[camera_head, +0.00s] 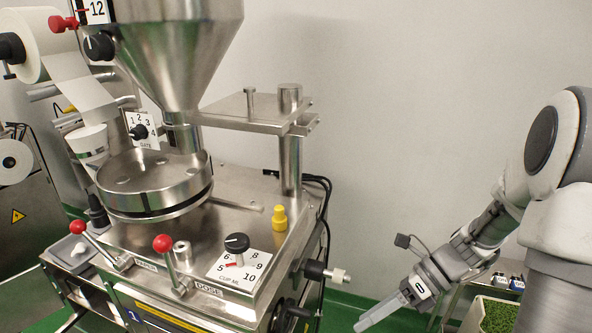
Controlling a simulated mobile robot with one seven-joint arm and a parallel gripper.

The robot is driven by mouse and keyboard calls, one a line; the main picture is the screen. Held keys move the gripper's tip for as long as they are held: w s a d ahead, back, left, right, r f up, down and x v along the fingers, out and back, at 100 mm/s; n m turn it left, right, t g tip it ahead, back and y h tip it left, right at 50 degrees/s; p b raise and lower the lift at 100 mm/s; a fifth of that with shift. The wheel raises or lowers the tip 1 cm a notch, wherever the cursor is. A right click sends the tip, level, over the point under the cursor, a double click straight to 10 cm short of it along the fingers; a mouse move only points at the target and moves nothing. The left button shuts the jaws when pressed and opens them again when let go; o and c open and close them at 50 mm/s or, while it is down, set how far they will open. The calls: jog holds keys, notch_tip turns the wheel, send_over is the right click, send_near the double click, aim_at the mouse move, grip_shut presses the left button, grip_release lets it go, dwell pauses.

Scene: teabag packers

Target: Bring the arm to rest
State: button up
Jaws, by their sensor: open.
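My gripper (372,319) is at the lower right, at the end of my white and grey arm. Its fingers point down and to the left, over the green floor and to the right of the steel packing machine. The fingers overlap from this angle, so the gap between them is hard to see. Nothing shows held in it. It is apart from the machine.
The packing machine (190,235) fills the left and middle, with a hopper (180,50), red-knobbed levers (165,245) and a dose dial (237,243). A side knob (325,273) sticks out toward my gripper. A bin of green granules (497,315) is at the lower right.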

jog(key=s+r+n+t+h, duration=0.3)
jog(key=r+n, duration=0.5)
jog(key=n, duration=0.5)
jog(key=s+r+n+t+h, duration=0.4)
jog(key=s+r+n+h, duration=0.2)
jog(key=n, duration=0.7)
jog(key=shift+s+r+t+h, duration=0.3)
jog(key=shift+r+h, duration=0.2)
jog(key=shift+r, duration=0.8)
jog(key=shift+c, duration=0.7)
jog(key=shift+a, duration=0.1)
